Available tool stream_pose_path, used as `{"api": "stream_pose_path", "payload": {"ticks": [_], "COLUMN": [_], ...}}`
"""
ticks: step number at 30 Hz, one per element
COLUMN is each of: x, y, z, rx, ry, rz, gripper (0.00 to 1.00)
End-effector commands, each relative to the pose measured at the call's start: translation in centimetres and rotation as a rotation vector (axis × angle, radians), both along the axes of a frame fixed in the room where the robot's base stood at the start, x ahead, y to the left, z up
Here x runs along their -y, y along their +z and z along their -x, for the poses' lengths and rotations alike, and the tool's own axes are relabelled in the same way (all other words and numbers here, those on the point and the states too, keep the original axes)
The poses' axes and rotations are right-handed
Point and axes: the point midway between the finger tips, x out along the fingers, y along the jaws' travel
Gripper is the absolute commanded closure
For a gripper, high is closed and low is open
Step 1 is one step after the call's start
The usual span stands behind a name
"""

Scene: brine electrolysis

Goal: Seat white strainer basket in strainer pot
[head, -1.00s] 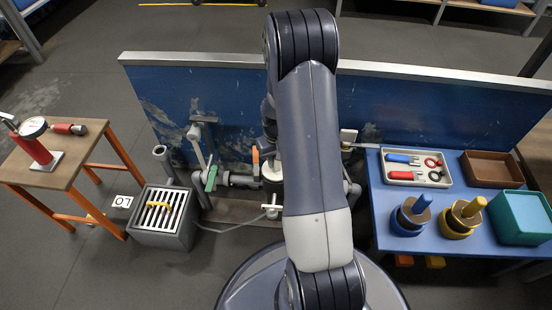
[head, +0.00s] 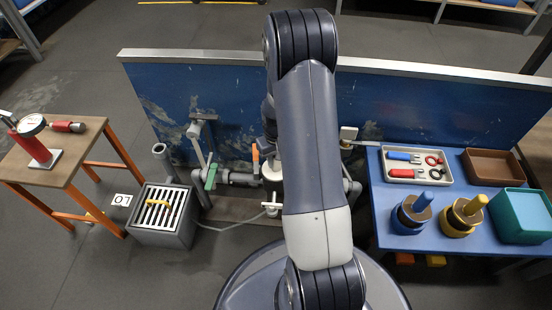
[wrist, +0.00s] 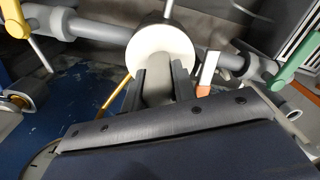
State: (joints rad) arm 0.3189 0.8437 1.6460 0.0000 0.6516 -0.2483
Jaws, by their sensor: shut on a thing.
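In the wrist view my gripper (wrist: 163,88) is shut on a grey stem that stands out from a round white piece, which looks like the white strainer basket (wrist: 150,42). The white piece lies in line with the grey pipe run, where the strainer pot appears to be. The pot's mouth is hidden behind the white piece, so I cannot tell whether the basket is inside it or above it. In the head view a white round part (head: 271,173) shows at the left edge of my arm; my arm hides the gripper there.
Grey pipe (head: 240,179) with green (head: 211,176) and orange (head: 255,158) handles runs beside the work spot, before a blue panel (head: 400,105). A grated drain box (head: 160,235) stands left. A blue table (head: 390,239) with trays and handled pieces stands right.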

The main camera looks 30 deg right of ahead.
Motion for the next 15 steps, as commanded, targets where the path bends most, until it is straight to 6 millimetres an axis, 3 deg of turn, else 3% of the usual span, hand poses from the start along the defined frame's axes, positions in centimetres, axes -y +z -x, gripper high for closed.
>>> {"api": "stream_pose_path", "payload": {"ticks": [5,6,15], "x": [0.01,0.01,0.01], "y": [0.03,0.03,0.02], "z": [-0.03,-0.03,-0.02], "rx": [0.001,0.001,0.0], "ry": [0.0,0.0,0.0], "rz": [0.0,0.0,0.0], "gripper": [1.0,0.71,0.48]}}
